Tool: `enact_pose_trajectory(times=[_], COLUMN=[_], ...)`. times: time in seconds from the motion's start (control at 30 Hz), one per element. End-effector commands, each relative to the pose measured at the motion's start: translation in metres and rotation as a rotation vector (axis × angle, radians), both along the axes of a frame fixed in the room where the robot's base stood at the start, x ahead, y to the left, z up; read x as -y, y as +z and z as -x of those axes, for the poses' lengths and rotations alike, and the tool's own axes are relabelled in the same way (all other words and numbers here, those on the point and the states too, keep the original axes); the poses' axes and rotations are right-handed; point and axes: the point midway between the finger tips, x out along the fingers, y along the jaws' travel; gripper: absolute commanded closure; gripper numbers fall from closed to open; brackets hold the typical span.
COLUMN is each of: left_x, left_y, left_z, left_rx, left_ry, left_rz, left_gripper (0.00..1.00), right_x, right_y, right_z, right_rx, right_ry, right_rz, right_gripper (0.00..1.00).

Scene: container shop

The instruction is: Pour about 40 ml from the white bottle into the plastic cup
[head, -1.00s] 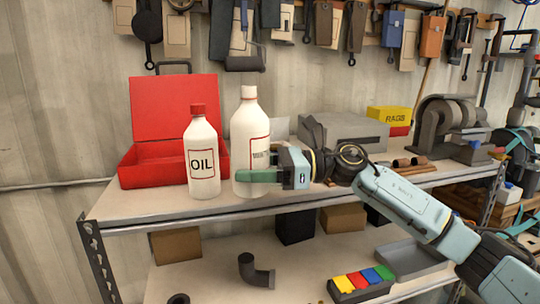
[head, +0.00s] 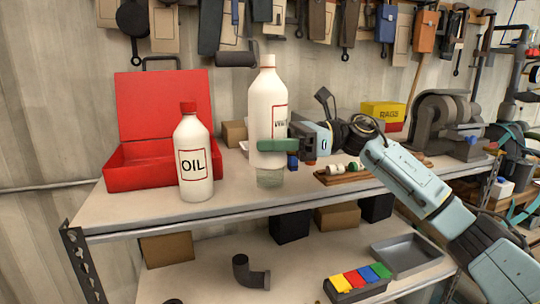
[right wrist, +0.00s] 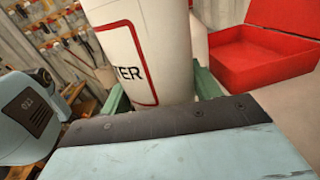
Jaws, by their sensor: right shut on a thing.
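My right gripper (head: 277,145) is shut around the lower body of a tall white bottle (head: 266,100) with a red-framed label. The bottle is upright, and its base looks raised off the bench. In the right wrist view the bottle (right wrist: 150,30) sits between the green fingers, and its label ends in "TER". A small see-through cup (head: 270,179) stands on the bench, showing just below the bottle's base; its upper part is hidden. My left gripper is not in view.
A white OIL bottle (head: 194,155) with a red cap stands left of the held bottle. An open red toolbox (head: 150,172) is behind it. A wooden tray (head: 345,177) with small rolls lies to the right. Tools hang on the wall above.

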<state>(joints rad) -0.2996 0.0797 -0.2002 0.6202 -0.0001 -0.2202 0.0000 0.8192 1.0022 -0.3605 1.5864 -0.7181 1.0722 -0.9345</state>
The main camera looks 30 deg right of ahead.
Motion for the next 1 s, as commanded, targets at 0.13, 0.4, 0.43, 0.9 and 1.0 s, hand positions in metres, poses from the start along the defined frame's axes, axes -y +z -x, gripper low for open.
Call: enact_pose_trajectory(times=[0.13,0.4,0.43,0.9,1.0], left_x=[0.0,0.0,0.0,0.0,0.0], left_y=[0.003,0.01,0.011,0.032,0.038], left_z=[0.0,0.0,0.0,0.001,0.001], left_rx=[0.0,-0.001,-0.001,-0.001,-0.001], left_ry=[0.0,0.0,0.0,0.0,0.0], left_rz=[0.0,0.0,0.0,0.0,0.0], left_gripper=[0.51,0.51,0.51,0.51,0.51], right_x=[-0.002,-0.006,-0.007,-0.012,-0.014], right_y=[-0.004,-0.016,-0.018,-0.044,-0.051], right_z=[0.003,0.01,0.011,0.018,0.022], right_rx=[-0.059,-0.203,-0.219,-0.473,-0.526], right_ry=[0.0,-0.001,-0.001,0.0,0.001], right_rz=[-0.039,-0.136,-0.147,-0.319,-0.354], right_gripper=[0.65,0.65,0.65,0.65,0.65])
